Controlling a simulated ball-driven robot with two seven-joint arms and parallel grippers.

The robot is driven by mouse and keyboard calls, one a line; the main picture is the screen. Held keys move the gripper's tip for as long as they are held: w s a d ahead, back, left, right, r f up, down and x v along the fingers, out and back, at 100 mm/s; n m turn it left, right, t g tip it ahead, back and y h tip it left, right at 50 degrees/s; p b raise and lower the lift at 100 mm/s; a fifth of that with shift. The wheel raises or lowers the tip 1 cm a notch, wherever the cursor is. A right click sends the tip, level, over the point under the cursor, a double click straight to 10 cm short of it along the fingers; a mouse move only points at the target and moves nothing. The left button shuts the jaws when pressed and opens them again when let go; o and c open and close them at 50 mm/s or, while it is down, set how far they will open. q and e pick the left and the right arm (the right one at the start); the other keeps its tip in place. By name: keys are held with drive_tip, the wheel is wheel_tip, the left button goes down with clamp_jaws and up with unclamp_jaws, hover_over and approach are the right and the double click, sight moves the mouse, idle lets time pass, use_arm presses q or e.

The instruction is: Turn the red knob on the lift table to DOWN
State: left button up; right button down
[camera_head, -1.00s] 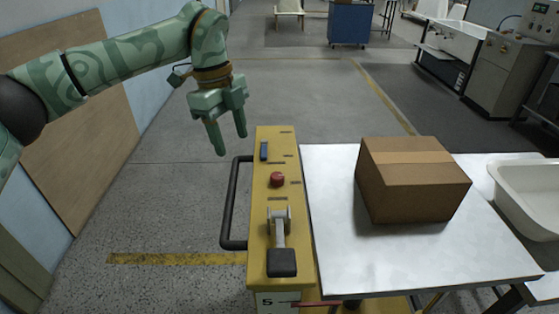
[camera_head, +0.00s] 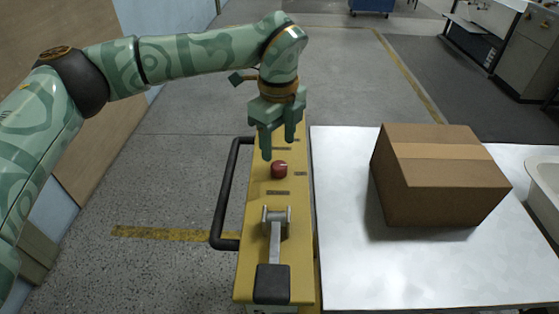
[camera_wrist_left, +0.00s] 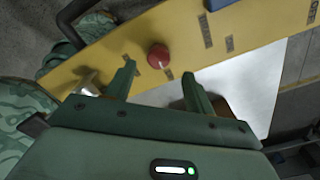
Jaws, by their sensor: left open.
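The red knob (camera_head: 279,170) sits on the yellow top of the lift table's control panel (camera_head: 252,215), with small dark labels around it. My left gripper (camera_head: 278,146) is open and empty, pointing down just above and behind the knob in the head view. In the left wrist view the knob (camera_wrist_left: 158,56) shows beyond and between the two open fingers (camera_wrist_left: 156,82), apart from them. My right gripper is in no view.
A lever with a black grip (camera_head: 272,284) stands on the panel, nearer than the knob. A black handle rail (camera_head: 222,200) runs along the panel's left side. A cardboard box (camera_head: 440,180) rests on the white tabletop (camera_head: 345,265). A white tub (camera_head: 545,185) is at the right edge.

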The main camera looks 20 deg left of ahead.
sight(278, 164)
use_arm(q)
wheel_tip(278, 164, down, 5)
drive_tip(key=shift+f+b, duration=0.15)
drive_tip(key=shift+b, duration=0.3)
drive_tip(key=shift+s, duration=0.1)
drive_tip(key=shift+c, duration=0.3)
drive_tip(key=c, duration=0.9)
